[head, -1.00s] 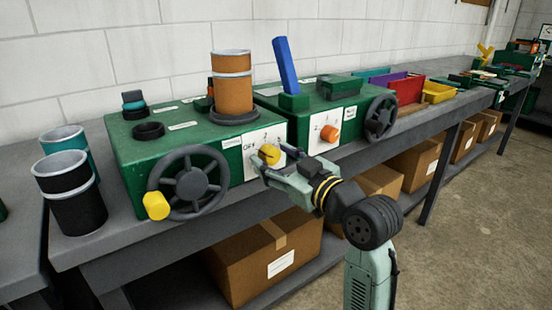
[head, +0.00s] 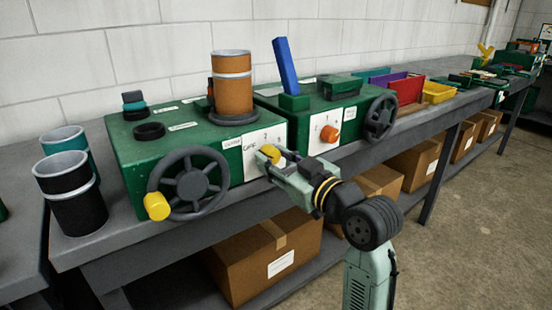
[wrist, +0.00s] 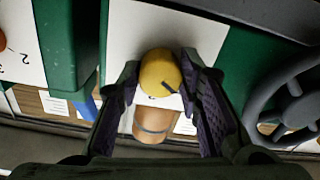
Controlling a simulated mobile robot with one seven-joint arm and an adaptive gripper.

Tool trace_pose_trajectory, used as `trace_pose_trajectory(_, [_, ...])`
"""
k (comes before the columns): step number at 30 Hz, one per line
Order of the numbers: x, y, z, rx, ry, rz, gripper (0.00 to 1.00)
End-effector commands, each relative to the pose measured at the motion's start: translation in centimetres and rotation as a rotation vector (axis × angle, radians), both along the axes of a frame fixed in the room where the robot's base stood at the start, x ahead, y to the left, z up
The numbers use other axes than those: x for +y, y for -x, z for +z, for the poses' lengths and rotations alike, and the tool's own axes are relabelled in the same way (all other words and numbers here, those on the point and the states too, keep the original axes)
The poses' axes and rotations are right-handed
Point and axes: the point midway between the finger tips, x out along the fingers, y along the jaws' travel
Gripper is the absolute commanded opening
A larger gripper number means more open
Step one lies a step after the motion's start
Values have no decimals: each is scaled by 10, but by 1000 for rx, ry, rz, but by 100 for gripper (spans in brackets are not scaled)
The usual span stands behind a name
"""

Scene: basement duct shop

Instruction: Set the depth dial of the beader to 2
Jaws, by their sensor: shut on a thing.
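The yellow dial (head: 269,153) sits on the white front panel of the left green machine (head: 125,165). My gripper (head: 273,161) is shut on this dial, with a finger on each side. The wrist view shows the yellow dial (wrist: 160,73) between the purple-padded fingers of my gripper (wrist: 160,90). A dark pointer mark on it points to the lower right of that picture. In the head view the panel carries "OFF" left of the dial and a "2" above it. My fingers hide part of the panel, and other marks cannot be read.
A dark handwheel (head: 191,183) with a yellow knob (head: 156,206) is on the same machine, left of the dial. A second green machine (head: 330,98) with an orange dial (head: 329,133) stands to the right. Cups (head: 70,190) stand at the left. Floor at the right is clear.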

Motion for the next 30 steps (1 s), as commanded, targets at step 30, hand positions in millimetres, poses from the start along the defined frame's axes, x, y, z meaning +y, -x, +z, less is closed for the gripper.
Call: trace_pose_trajectory(30, [1,1,2,486,-664,0,5])
